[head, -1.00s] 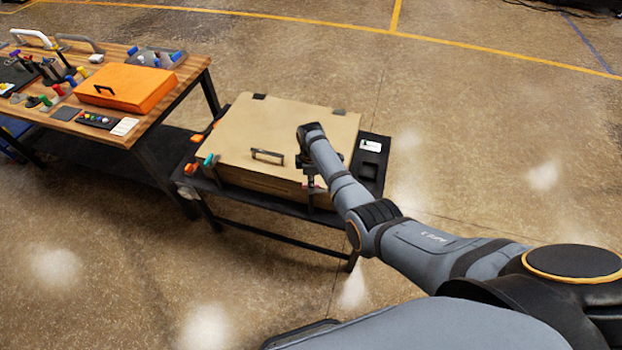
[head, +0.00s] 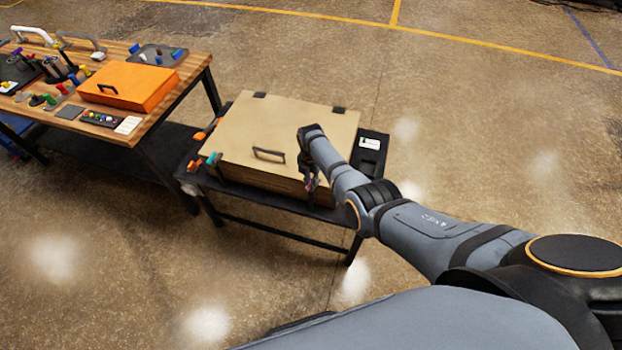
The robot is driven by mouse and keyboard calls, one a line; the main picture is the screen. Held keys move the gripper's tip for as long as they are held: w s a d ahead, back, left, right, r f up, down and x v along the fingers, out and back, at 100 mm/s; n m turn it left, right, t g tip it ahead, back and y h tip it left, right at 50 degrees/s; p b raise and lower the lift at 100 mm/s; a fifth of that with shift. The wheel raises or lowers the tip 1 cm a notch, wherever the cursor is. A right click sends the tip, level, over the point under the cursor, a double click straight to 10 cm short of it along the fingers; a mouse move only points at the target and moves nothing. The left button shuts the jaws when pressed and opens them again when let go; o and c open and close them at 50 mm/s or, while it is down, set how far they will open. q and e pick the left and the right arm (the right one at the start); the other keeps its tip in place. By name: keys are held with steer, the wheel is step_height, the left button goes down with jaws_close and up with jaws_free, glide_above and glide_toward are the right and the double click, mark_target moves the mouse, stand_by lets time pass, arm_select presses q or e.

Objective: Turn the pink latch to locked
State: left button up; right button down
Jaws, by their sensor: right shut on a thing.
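The tan box (head: 283,131) with a shut lid and a dark handle (head: 268,155) sits on a low black table. My right arm comes in from the right, and its gripper (head: 310,189) points down at the box's front right corner. The gripper is shut on the pink latch (head: 312,184), of which only a small bit shows between the fingers. My own gripper and wrist hide most of the latch, so its exact angle cannot be told. A teal latch (head: 214,159) is at the box's front left. My left gripper is not in view.
Orange pieces (head: 194,165) sit on the black table's left edge. A white label (head: 370,143) lies on its right side. A wooden workbench (head: 150,122) with an orange case (head: 132,86) and several small parts stands at left. The floor in front is clear.

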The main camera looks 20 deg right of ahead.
steer(key=shift+n, duration=1.6)
steer(key=c, duration=1.4)
jaws_free()
steer(key=shift+r, duration=0.2)
step_height(320, 180, up, 12)
steer(key=shift+f, duration=0.15)
